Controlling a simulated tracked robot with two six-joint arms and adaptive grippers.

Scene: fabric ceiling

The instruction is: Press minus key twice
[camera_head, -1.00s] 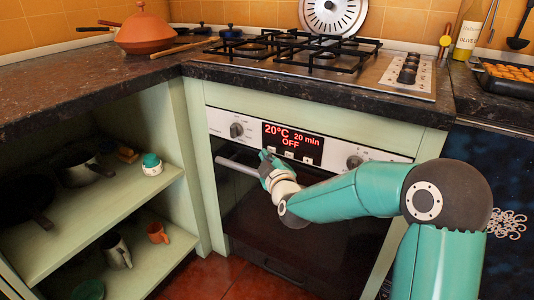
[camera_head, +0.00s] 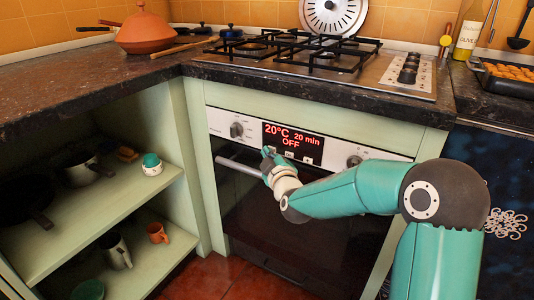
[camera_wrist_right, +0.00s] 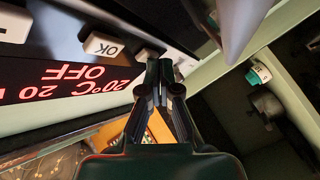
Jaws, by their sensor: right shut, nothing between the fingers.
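The oven panel (camera_head: 221,122) has a black display (camera_head: 291,136) with red text reading 20°C, 20 min and OFF. Under it sit small white keys; the OK key (camera_head: 289,154) is in the middle and another key (camera_head: 307,160) is to its right. In the right wrist view the display is upside down, with the OK key (camera_wrist_right: 103,46) clear of my fingers. My right gripper (camera_head: 267,152) is shut and empty, its tips at the leftmost key. In the wrist view its tips (camera_wrist_right: 158,66) mostly hide that key; its sign and contact cannot be told.
Round knobs (camera_head: 236,130) flank the display. The oven door handle (camera_head: 238,167) runs just below my right gripper. The dark worktop edge (camera_head: 300,88) and gas hob (camera_head: 310,55) are above. Open shelves (camera_head: 110,215) with cups stand to the left.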

